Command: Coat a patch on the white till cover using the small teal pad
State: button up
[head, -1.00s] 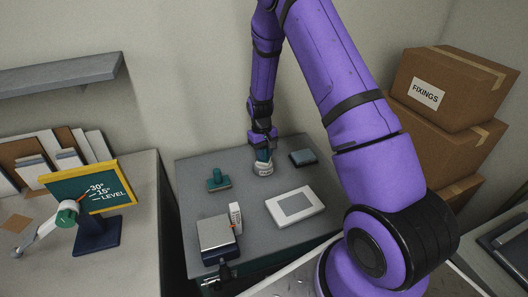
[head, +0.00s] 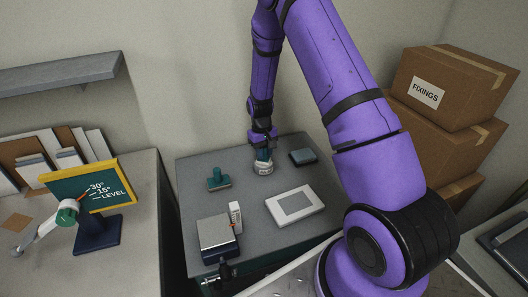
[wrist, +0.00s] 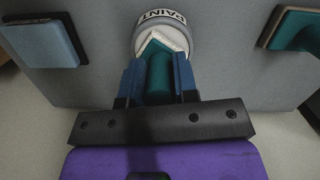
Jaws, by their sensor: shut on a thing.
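My gripper (wrist: 160,85) is shut on the upright teal handle of the small teal pad (wrist: 160,72). The pad's pale, square-cornered lower end shows at the mouth of a round white paint pot (wrist: 163,20). I cannot tell whether it touches the paint inside. In the head view, my gripper (head: 263,145) is above the same pot (head: 263,168) at the back of the grey table. The white till cover (head: 310,215), with a grey rectangular patch (head: 298,202) on top, lies flat nearer the front, right of the pot and apart from my gripper.
A second, teal-handled pad (head: 218,181) stands left of the pot. A blue-grey block (head: 303,157) lies to its right. A dark-based till device (head: 217,238) stands at the front left. Cardboard boxes (head: 440,95) are stacked at right. The table (head: 205,200) has bare room between these things.

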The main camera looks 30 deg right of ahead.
jog(key=shift+r, duration=3.45)
jog(key=a+f, duration=0.4)
jog(key=a, duration=0.4)
jog(key=shift+a+f, duration=0.15)
